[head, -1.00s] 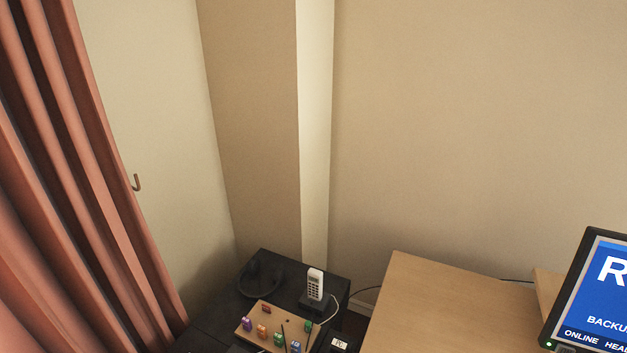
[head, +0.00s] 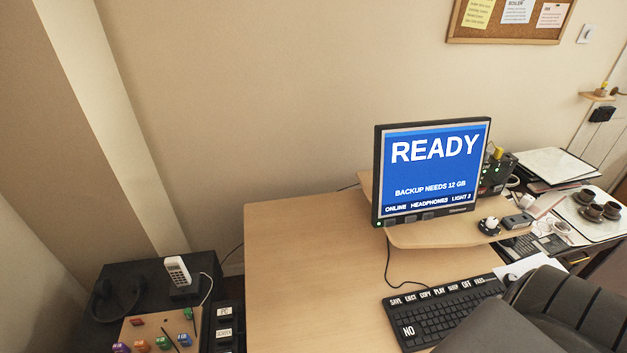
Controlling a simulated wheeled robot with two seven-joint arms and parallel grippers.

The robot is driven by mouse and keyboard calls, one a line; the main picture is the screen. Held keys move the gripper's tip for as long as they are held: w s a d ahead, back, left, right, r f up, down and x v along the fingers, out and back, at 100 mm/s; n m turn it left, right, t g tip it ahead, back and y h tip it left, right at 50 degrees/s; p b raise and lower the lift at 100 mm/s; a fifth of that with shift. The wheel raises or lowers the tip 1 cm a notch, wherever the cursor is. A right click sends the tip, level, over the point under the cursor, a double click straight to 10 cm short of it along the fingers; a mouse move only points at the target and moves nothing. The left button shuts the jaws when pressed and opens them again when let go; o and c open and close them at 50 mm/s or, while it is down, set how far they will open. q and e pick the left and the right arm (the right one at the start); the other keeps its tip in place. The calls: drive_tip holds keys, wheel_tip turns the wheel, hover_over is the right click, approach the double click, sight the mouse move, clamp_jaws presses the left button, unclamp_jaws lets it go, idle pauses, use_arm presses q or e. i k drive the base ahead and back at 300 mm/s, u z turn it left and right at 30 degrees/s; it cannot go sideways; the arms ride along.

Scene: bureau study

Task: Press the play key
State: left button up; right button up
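The play key (head: 439,291) is a labelled key in the top row of the black keyboard (head: 420,316), between the COPY and SLEEP labels. The keyboard lies at an angle on the wooden desk (head: 300,270), with a large NO key at its lower left. A dark shape at the lower right covers part of the keyboard's right side. The monitor (head: 432,170) behind it reads READY, with BACKUP NEEDS 12 GB below. Neither of my grippers shows in the head view.
A dark side table (head: 130,275) at the left holds a white cordless phone (head: 178,270), headphones (head: 103,300) and a board (head: 150,325) with coloured pieces. A raised shelf (head: 420,235) carries the monitor. The desk left of the keyboard is clear.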

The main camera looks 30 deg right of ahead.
sight(437, 291)
drive_tip(key=k, duration=1.15)
drive_tip(key=z, duration=1.15)
drive_tip(key=i, duration=0.75)
drive_tip(key=z, duration=0.6)
